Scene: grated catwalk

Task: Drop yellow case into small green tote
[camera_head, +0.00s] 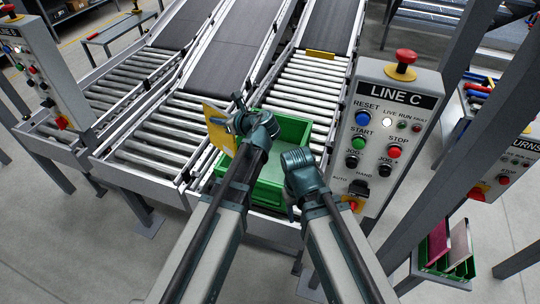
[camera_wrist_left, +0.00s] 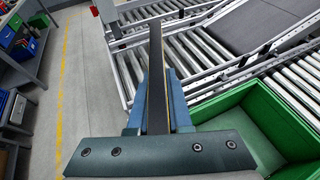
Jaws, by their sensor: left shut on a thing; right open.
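The yellow case (camera_head: 217,127) is a flat, thin piece. My left gripper (camera_head: 236,122) is shut on it and holds it upright above the left rim of the green tote. In the left wrist view a thin dark strip (camera_wrist_left: 157,85), likely the case seen edge-on, stands between the two fingers. My right gripper (camera_head: 291,207) is open and empty at the tote's front right.
A grey LINE C control panel (camera_head: 374,137) with buttons stands close to the right of the tote. Roller conveyors (camera_head: 158,128) run left of it. Another control panel (camera_head: 47,68) stands at the far left. A green bin (camera_head: 444,262) with flat items is at the lower right.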

